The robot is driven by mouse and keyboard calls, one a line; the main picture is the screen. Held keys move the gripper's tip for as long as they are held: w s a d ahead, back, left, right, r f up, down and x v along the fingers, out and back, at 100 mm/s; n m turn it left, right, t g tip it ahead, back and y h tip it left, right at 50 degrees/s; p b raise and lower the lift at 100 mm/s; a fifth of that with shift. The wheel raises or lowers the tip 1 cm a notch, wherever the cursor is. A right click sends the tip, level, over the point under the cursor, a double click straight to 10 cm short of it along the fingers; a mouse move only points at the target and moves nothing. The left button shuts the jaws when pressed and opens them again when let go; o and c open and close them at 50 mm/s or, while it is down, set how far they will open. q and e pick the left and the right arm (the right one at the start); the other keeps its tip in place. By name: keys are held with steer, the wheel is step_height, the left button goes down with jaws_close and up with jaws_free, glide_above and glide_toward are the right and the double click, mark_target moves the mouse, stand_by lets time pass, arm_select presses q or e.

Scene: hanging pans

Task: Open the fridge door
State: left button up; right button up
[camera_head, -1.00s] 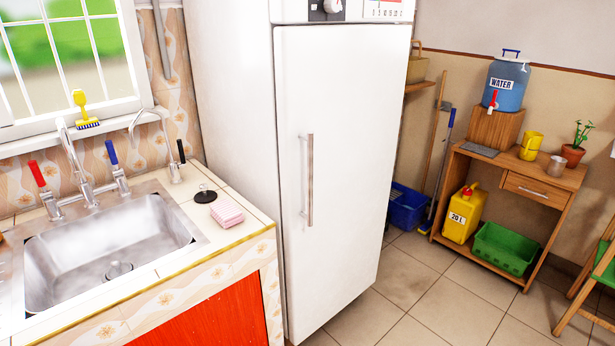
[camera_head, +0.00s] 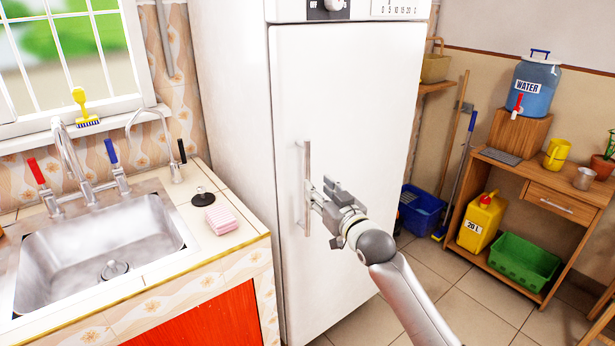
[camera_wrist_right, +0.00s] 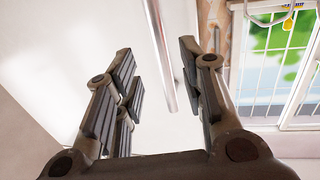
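The white fridge door (camera_head: 350,110) looks shut in the head view. Its vertical metal bar handle (camera_head: 307,160) is on the door's left side. My right gripper (camera_head: 316,194) is at the handle's middle height, coming in from the lower right. In the right wrist view the two fingers of my right gripper (camera_wrist_right: 155,65) are spread apart. The handle (camera_wrist_right: 158,40) runs between them in that picture, with gaps on both sides, and no firm contact shows. In the head view the fingertips partly overlap the handle. My left gripper is not in view.
A sink counter (camera_head: 240,238) stands close to the left of the fridge, with a pink sponge (camera_head: 221,220) near its edge. To the right are a blue bucket (camera_head: 421,212), a wooden table (camera_head: 580,200) and a green crate (camera_head: 525,262). Tiled floor lies between.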

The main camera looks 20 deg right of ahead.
mark_target(307, 177)
steer(key=shift+w+a, duration=0.2)
steer(key=shift+w, duration=1)
steer(key=shift+w+a, duration=0.15)
steer(key=shift+w, duration=1.05)
steer(key=shift+w+a, duration=0.2)
steer(key=shift+w, duration=1)
jaws_close()
